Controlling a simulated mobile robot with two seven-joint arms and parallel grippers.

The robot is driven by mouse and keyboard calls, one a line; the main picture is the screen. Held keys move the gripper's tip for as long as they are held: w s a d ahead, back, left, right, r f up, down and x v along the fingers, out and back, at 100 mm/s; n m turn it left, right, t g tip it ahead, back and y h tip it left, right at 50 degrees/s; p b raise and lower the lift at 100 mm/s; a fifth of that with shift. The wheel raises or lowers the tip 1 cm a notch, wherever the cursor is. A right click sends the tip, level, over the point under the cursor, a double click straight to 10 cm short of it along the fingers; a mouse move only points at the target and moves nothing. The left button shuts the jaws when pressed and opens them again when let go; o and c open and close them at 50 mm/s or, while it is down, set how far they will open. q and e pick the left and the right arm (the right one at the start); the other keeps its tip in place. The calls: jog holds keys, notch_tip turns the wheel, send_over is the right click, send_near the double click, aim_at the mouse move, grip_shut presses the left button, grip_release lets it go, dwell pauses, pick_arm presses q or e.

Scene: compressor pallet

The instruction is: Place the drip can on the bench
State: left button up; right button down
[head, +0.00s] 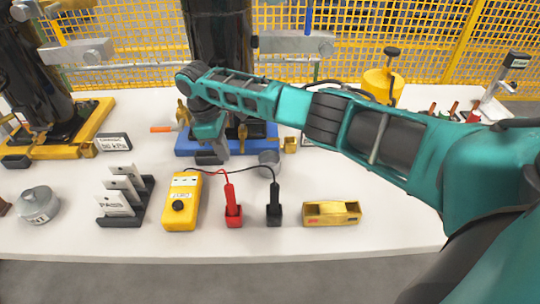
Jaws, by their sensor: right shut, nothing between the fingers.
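A small grey cup (269,161), which looks like the drip can, stands on the white bench (400,235) at the front right of the blue base. My right arm reaches in from the right across the bench. My right gripper (212,158) points down at the blue base's front edge, left of the cup and apart from it. It is shut and empty. My left gripper is not in view.
A yellow meter (182,200) with red (233,208) and black (274,208) probes, a rack of tags (124,198), a grey weight (38,205) and a yellow tray (332,213) line the front. A black compressor on a blue base (185,141) stands behind. The front right is clear.

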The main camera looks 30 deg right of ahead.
jog(key=shift+w+d+f, duration=0.1)
jog(key=shift+w+f, duration=0.05)
jog(key=shift+f, duration=0.3)
jog(key=shift+d+r, duration=0.1)
jog(key=shift+d, duration=0.2)
jog(key=p, duration=0.1)
send_over(271, 177)
jog(key=shift+d+f, duration=0.2)
jog(key=shift+a+f+p, duration=0.15)
jog(key=shift+f+p, duration=0.15)
jog(key=shift+f, duration=0.1)
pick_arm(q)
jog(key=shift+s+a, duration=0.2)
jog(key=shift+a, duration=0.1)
pick_arm(e)
jog(key=shift+f, duration=0.25)
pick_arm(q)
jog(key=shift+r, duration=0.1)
pick_arm(e)
jog(key=shift+a, duration=0.1)
